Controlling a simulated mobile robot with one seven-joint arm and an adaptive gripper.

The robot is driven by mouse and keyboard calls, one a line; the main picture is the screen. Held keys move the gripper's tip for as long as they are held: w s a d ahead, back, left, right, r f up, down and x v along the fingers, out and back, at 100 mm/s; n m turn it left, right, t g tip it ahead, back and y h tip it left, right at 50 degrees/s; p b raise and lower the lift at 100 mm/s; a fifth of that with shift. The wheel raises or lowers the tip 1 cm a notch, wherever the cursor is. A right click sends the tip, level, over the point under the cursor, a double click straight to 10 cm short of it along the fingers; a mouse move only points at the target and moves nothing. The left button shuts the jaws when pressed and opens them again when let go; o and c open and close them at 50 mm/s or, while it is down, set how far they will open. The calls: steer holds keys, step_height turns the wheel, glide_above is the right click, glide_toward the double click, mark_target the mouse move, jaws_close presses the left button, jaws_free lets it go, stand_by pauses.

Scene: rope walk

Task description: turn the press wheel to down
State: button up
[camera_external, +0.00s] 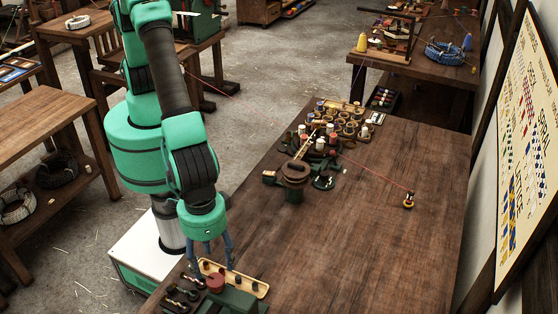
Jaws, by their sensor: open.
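My gripper (210,265) points down over the near left end of the long wooden table (345,235). Its two grey-blue fingers are spread apart, with nothing seen between them. Just below and in front of it is a dark red round piece (215,282) on a green block-like device (235,301). This may be the press wheel, but I cannot tell for sure. The picture's bottom edge cuts off the device. I cannot tell whether the fingers touch anything.
A pale wooden tray (254,286) lies close behind the green device, and a dark tray with small parts (184,292) is left of it. Spools (345,120) and a brown round-topped device (295,172) stand farther back. The table's right half is mostly clear.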

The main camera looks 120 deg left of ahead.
mark_target(215, 280)
step_height(215, 280, down, 7)
steer(key=shift+f, duration=0.15)
stand_by(0.4)
steer(key=c, duration=1.2)
